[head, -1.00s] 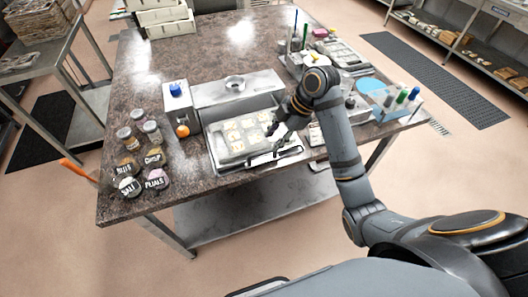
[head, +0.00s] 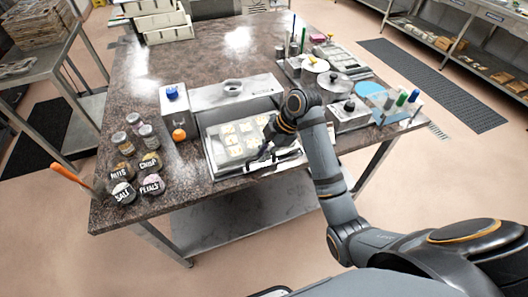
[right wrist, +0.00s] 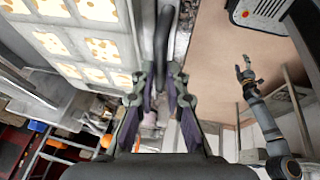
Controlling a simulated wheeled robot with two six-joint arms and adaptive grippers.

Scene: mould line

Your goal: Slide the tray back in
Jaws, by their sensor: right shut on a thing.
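A shallow metal tray (head: 216,163) with several pale, yellow-patterned squares in it sticks out towards me from a low steel housing (head: 222,98) on the worktop. Its front handle is a dark bar, which shows in the right wrist view (right wrist: 162,42). My right gripper (head: 268,152) is at the tray's front right, shut on the handle. In the right wrist view its fingers (right wrist: 160,80) stand on both sides of the bar. My left gripper (right wrist: 245,68) shows only in the right wrist view, apart from the tray, its fingers spread and empty.
A blue-topped white box (head: 174,103) and an orange ball (head: 179,135) stand left of the tray. Several labelled jars (head: 124,192) sit farther left. A pot-like item (head: 348,112) and tube rack (head: 395,105) are on the right. The worktop (head: 150,65) is clear behind the box.

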